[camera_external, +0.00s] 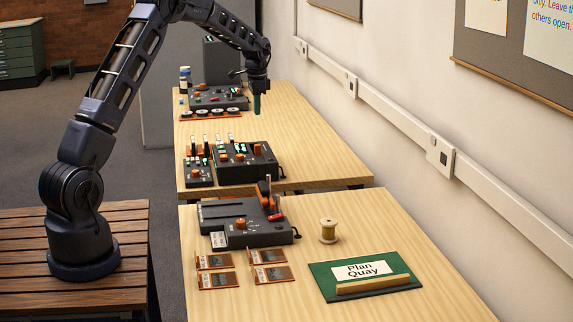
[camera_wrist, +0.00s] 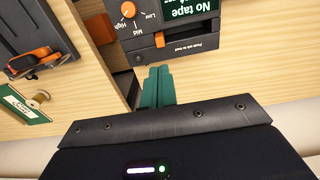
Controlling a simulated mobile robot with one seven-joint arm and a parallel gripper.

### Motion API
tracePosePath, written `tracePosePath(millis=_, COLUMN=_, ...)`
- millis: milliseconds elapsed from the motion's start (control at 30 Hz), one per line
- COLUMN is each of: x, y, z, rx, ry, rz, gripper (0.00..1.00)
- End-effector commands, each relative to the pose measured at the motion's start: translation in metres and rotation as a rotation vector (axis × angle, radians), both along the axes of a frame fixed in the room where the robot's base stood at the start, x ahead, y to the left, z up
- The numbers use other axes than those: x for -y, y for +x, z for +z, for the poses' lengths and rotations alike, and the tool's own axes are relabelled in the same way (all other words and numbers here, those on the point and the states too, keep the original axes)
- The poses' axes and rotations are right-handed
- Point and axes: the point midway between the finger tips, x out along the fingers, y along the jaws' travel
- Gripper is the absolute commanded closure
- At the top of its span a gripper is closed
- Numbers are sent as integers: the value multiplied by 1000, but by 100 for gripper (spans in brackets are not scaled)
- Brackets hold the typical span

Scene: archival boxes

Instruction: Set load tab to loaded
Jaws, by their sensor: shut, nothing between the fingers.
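The dark label-tape device (camera_external: 262,172) stands on the middle table in the external view. In the wrist view the device (camera_wrist: 188,45) shows upside down at the top, with a "No tape" display (camera_wrist: 193,8) and an orange knob (camera_wrist: 128,9) marked Low, Mid and High. A small orange tab (camera_wrist: 160,40) sits at a label that seems to read "Push tab to load". My gripper (camera_wrist: 158,70) has its green fingers together and empty, just short of the device edge in the wrist picture. In the external view my gripper (camera_external: 257,112) hangs above the middle table, apart from the device.
A smaller dark unit (camera_external: 199,173) stands left of the device. The near table holds another dark device (camera_external: 245,235), a thread spool (camera_external: 328,231), several small cards (camera_external: 216,280) and a green "Plan Quay" board (camera_external: 325,280). The wall trunking (camera_external: 400,120) runs along the right.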

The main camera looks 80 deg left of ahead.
Motion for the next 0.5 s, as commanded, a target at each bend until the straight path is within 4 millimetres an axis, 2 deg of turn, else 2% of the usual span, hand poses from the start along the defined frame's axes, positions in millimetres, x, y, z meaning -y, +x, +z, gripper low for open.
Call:
tracePosePath(millis=200, x=0, y=0, z=22, rx=0, ry=0, rz=0, gripper=100)
tracePosePath(millis=500, x=0, y=0, z=27, rx=0, ry=0, rz=0, gripper=100)
